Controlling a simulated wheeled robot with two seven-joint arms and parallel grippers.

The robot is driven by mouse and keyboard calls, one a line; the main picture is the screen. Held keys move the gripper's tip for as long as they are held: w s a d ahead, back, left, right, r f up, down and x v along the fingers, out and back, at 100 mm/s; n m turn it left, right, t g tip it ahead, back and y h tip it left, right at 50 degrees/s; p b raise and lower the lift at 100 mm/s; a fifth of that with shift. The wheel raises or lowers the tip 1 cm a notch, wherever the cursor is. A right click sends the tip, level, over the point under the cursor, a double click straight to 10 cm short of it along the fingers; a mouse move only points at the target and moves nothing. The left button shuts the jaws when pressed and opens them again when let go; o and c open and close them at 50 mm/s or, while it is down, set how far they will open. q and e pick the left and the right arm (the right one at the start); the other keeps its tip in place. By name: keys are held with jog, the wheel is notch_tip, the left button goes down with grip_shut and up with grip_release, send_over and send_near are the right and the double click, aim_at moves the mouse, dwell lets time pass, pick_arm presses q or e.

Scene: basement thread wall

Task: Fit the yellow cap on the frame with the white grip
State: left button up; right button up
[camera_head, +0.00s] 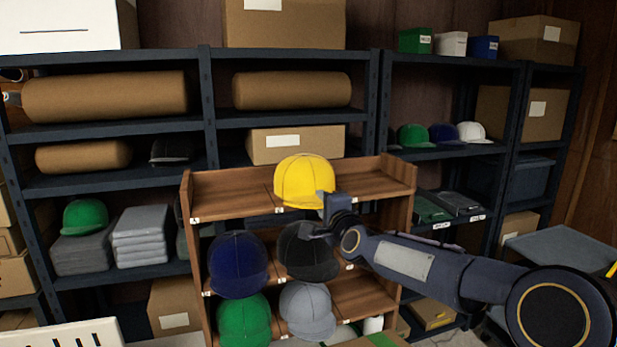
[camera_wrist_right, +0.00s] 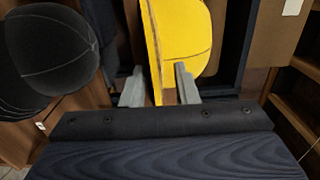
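The yellow cap (camera_head: 304,181) is at the top tier of the wooden rack, crown up, its brim toward the lower right. My right gripper (camera_head: 327,215) is at the brim, its arm coming in from the right. In the right wrist view the yellow cap (camera_wrist_right: 188,38) reaches down between the two fingers of my right gripper (camera_wrist_right: 160,88). The fingers stand apart, with a dark gap between the cap's edge and the right finger. I cannot make out a frame with a white grip. My left gripper is out of view.
The wooden rack (camera_head: 235,204) also holds a navy cap (camera_head: 238,264), a black cap (camera_head: 308,252), a green cap (camera_head: 243,322) and a grey cap (camera_head: 307,311) close below. Dark metal shelves (camera_head: 110,183) with boxes stand behind. A grey surface (camera_head: 565,248) is at the right.

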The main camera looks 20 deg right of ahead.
jog(key=shift+c, duration=0.5)
grip_shut()
jog(key=shift+r, duration=0.1)
